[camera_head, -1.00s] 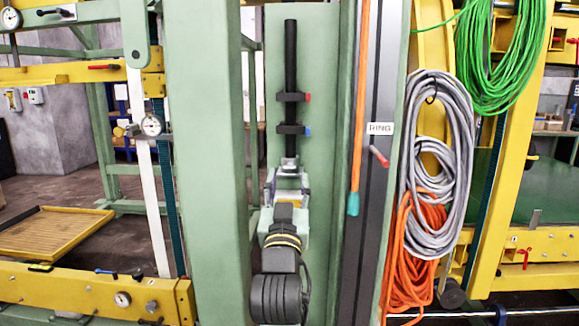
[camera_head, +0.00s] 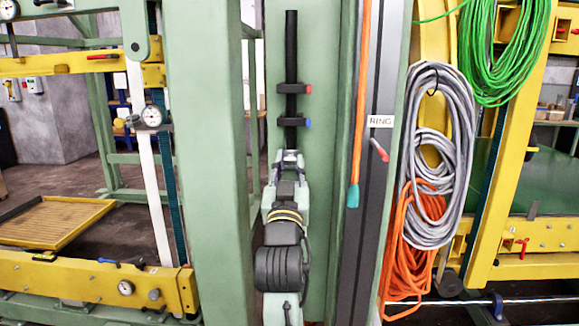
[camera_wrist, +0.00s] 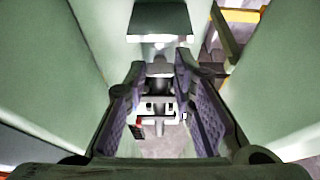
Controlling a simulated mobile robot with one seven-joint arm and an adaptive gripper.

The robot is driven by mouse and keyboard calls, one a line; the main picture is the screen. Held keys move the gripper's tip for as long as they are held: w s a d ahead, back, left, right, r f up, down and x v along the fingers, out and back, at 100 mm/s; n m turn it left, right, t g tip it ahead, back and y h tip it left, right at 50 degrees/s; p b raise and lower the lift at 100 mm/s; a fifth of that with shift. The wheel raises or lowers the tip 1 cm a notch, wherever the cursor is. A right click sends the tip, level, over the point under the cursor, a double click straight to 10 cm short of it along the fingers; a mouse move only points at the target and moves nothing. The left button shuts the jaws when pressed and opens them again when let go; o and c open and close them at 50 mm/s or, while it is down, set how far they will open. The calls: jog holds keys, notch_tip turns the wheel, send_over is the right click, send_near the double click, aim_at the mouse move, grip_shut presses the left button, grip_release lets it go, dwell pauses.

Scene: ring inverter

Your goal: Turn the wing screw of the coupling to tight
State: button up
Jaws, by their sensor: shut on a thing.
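A black vertical pipe (camera_head: 291,48) runs down the green panel in the head view. My gripper (camera_head: 289,158) is at its lower end, pointing up and away, and covers most of what is there. In the wrist view my gripper's two purple-padded fingers (camera_wrist: 160,75) stand on either side of a small grey metal piece, which I take to be the wing screw (camera_wrist: 159,69). The fingers are shut on it at their tips. The coupling around it is mostly hidden, and the screw's angle cannot be told.
Two black clamps on the pipe have a red-tipped (camera_head: 308,89) and a blue-tipped (camera_head: 308,123) end. A green post (camera_head: 208,150) stands close at left. At right are a rail labelled RING (camera_head: 380,121), an orange rod (camera_head: 360,90) and hanging grey cable (camera_head: 440,110).

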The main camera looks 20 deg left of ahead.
grip_shut()
